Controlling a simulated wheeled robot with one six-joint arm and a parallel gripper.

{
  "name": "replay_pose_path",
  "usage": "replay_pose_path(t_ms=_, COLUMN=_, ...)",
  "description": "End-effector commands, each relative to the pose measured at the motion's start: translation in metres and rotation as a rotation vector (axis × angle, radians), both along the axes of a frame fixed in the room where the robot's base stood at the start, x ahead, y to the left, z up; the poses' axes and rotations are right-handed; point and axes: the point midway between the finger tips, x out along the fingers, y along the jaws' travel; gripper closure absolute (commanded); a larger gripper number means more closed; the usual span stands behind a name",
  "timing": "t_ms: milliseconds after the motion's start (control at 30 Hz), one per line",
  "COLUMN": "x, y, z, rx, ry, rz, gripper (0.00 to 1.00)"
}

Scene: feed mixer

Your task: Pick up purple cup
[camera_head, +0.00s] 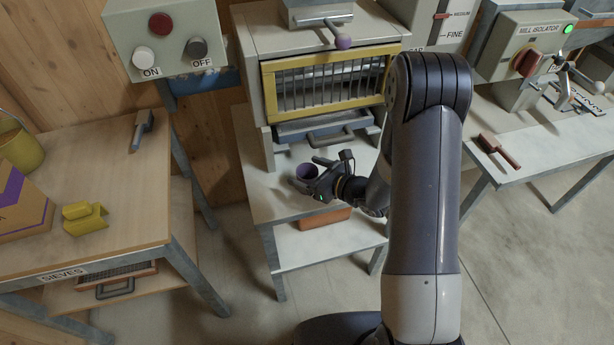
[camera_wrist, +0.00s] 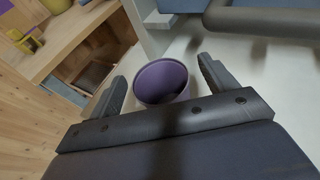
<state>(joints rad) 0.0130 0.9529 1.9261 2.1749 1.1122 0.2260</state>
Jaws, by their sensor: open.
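The purple cup (camera_head: 306,172) stands upright on the pale bench top in front of the yellow-framed machine. In the wrist view the purple cup (camera_wrist: 163,82) lies between the two dark fingers, with its open top facing the camera. My gripper (camera_head: 308,171) is open at the cup, with one finger on each side of it. In the wrist view my gripper (camera_wrist: 163,75) shows a gap between each finger and the cup wall. The cup's lower part is partly hidden by the gripper body.
Behind the cup is the machine's grey drawer (camera_head: 325,128) with a protruding handle. A reddish-brown box (camera_head: 325,217) sits on the shelf below. Bare bench lies left of the cup.

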Motion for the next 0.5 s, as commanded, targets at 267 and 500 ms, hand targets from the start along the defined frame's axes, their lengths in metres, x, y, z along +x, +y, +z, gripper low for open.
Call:
replay_pose_path(t_ms=267, x=0.015, y=0.018, z=-0.007, rx=-0.001, ry=0.001, rz=0.0, gripper=0.2)
replay_pose_path(t_ms=500, x=0.015, y=0.018, z=-0.007, rx=-0.001, ry=0.0, rz=-0.001, gripper=0.25)
